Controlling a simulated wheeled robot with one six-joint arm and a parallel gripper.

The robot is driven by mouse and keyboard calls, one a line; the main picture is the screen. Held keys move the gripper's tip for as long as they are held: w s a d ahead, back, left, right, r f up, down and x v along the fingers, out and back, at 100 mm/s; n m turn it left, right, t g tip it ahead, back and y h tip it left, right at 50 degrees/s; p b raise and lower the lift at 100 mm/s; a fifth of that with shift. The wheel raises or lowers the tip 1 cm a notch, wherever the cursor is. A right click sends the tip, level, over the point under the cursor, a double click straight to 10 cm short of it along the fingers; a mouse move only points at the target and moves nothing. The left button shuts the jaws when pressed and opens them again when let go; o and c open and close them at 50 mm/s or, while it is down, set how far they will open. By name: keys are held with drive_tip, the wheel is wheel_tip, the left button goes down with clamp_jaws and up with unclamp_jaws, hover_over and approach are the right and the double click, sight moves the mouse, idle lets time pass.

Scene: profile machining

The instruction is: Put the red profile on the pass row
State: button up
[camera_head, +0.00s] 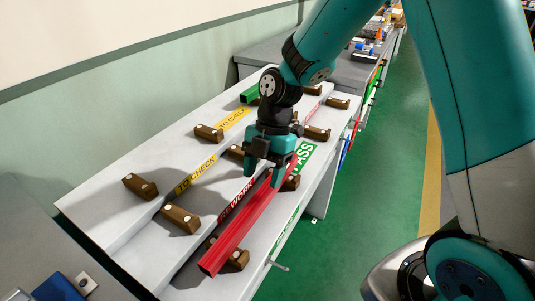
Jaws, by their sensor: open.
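The red profile (235,231) is a long square tube running from the lower left to beneath my gripper. It lies along the front step of the grey rack, between the red REWORK label (237,198) and the green PASS label (302,158). Brown blocks show beside and under it, one near its front end (239,260) and one near my gripper (291,183). It looks seated on them, but the contact is partly hidden. My gripper (268,174) points down over its far part, jaws open, with fingers close to its sides. The far end is partly hidden behind my gripper.
A green profile (249,94) lies at the back of the rack. Yellow TO CHECK labels (195,175) mark the upper step, where several brown blocks (140,187) stand empty. A grey bench (262,50) stands behind. Green floor (370,190) is clear on the right.

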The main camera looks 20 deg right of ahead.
drive_tip(key=v, duration=0.5)
drive_tip(key=s+a+r+m+t, duration=0.1)
drive_tip(key=s+r+m, duration=0.3)
drive_tip(key=s+m, duration=0.5)
drive_tip(key=s+a+r+m+t, duration=0.1)
drive_tip(key=s+a+r+m, duration=0.2)
drive_tip(key=s+m, duration=0.6)
drive_tip(key=shift+s+a+r+t+y, duration=0.2)
drive_tip(key=shift+r+t+y, duration=0.1)
drive_tip(key=shift+r, duration=0.85)
